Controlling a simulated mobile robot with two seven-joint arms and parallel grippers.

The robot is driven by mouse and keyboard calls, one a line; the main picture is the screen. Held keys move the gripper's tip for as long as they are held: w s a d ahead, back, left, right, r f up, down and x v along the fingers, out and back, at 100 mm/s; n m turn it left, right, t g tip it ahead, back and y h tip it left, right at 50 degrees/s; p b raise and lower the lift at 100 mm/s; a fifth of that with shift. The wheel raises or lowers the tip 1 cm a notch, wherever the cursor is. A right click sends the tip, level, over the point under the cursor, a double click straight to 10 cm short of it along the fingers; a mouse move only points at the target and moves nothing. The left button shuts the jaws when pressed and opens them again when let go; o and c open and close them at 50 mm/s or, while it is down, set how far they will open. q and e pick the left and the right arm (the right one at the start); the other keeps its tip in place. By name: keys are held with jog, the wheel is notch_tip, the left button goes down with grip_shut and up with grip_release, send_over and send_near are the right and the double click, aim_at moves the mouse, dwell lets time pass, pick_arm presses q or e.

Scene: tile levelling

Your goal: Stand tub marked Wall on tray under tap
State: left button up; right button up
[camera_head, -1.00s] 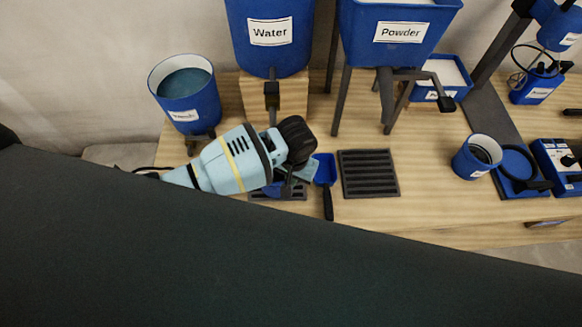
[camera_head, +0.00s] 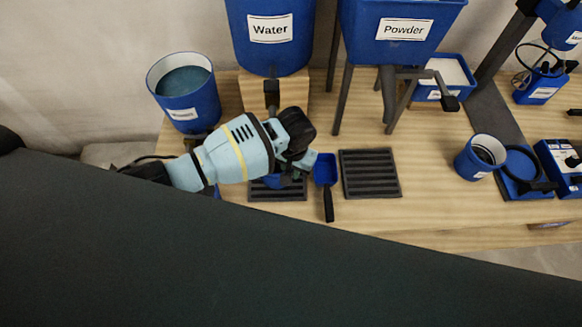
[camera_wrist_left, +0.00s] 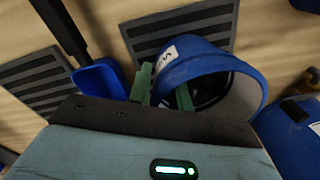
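A blue tub (camera_wrist_left: 197,62) with a white label, of which only a "W" can be read, lies between my left gripper's (camera_wrist_left: 165,92) green fingers in the left wrist view. One finger is outside its wall and one inside; they appear closed on it. In the head view the left gripper (camera_head: 302,164) hides most of the tub (camera_head: 271,181). The tub is over the slatted dark tray (camera_head: 278,195), below the tap (camera_head: 271,94) of the Water tank (camera_head: 270,50). I cannot tell whether it touches the tray. My right gripper is out of view.
A blue scoop (camera_head: 326,170) lies just right of the tray, close to the gripper, with a second slatted tray (camera_head: 370,174) beyond it. The Powder hopper (camera_head: 402,40) stands behind on legs. A water-filled bucket (camera_head: 184,95) is at left, a small tub (camera_head: 478,157) at right.

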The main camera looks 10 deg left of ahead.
pick_arm(q)
jog(key=shift+o, duration=0.3)
